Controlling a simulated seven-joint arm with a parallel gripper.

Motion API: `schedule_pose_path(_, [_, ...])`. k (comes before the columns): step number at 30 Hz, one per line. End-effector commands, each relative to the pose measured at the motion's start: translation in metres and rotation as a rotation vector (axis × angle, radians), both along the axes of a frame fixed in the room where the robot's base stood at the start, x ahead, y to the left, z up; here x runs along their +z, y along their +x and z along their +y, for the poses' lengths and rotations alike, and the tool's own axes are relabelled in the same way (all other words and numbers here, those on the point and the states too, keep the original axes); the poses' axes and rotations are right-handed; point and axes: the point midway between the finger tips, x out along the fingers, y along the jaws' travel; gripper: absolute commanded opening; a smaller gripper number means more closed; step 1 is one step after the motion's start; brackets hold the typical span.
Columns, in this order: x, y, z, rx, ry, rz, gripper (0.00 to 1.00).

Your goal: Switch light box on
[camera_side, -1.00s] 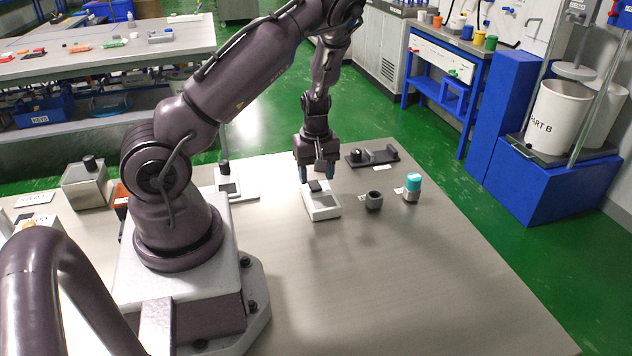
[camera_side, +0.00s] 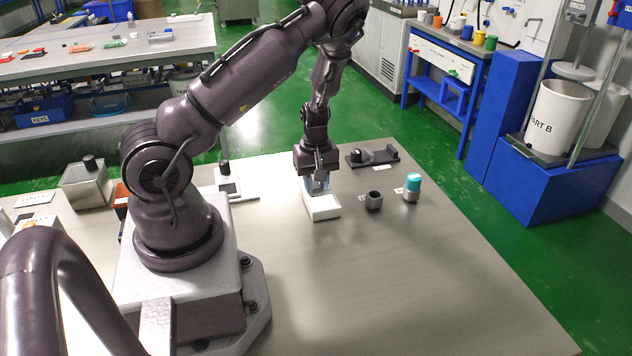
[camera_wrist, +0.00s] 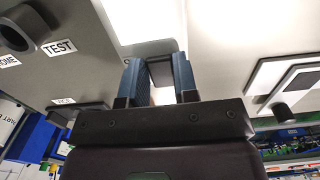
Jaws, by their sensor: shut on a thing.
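The light box (camera_side: 323,212) is a low white box on the bench. Its panel looks bright white in the wrist view (camera_wrist: 145,20). My gripper (camera_side: 317,187) points down over the back part of the box and hides that part in the side view. In the wrist view, the two blue fingers of my gripper (camera_wrist: 158,64) stand on either side of a dark block (camera_wrist: 162,74), which looks like the box's black switch. The fingers are shut on it. Its lower part is hidden by the gripper body.
A dark grey cup (camera_side: 374,201) and a teal-capped bottle (camera_side: 412,188) stand right of the box. A black holder (camera_side: 371,157) lies behind. A white device with a black knob (camera_side: 228,183) stands to the left. The front of the bench (camera_side: 400,290) is clear.

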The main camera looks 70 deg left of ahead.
Motion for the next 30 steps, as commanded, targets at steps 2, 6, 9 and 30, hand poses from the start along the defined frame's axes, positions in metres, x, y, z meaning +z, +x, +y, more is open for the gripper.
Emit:
schedule_pose_path(2, [0.001, 0.000, 0.002, 0.002, -0.030, -0.003, 0.04])
schedule_pose_path(6, [0.001, 0.000, 0.001, -0.001, -0.047, -0.001, 0.04])
schedule_pose_path(9, [0.001, 0.000, 0.001, -0.001, -0.046, -0.001, 0.04])
schedule_pose_path(30, [0.030, 0.001, 0.003, -0.001, -0.044, -0.005, 0.53])
